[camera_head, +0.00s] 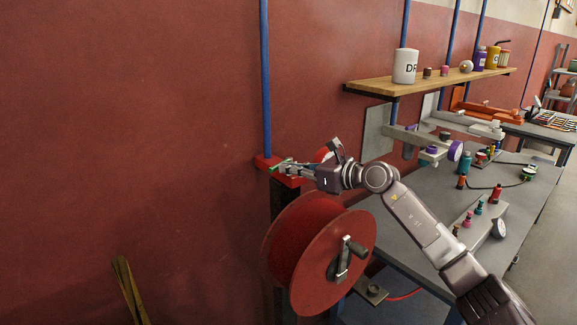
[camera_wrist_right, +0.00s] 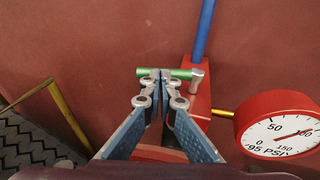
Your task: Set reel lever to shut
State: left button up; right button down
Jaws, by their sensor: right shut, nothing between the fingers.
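The reel lever is a green bar. In the right wrist view the lever (camera_wrist_right: 181,73) lies roughly level, its right end at a grey metal fitting (camera_wrist_right: 196,80) on the red valve block (camera_wrist_right: 199,100). My right gripper (camera_wrist_right: 155,75) is shut, its fingertips overlapping the lever's left part in the picture; whether they touch it I cannot tell. In the head view the right gripper (camera_head: 288,168) is at the red block above the red hose reel (camera_head: 311,245), and the lever (camera_head: 277,164) shows only as a small green piece. My left gripper is out of view.
A pressure gauge (camera_wrist_right: 279,127) stands close to the right of the gripper in the wrist view. A blue pipe (camera_head: 265,80) rises along the red wall. A workbench (camera_head: 400,240) with small parts and a shelf (camera_head: 430,82) are to the right. The wall area left of the reel is open.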

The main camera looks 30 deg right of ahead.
jog(key=shift+w+a+b, duration=0.6)
jog(key=shift+w+a, duration=0.05)
dwell(0.3)
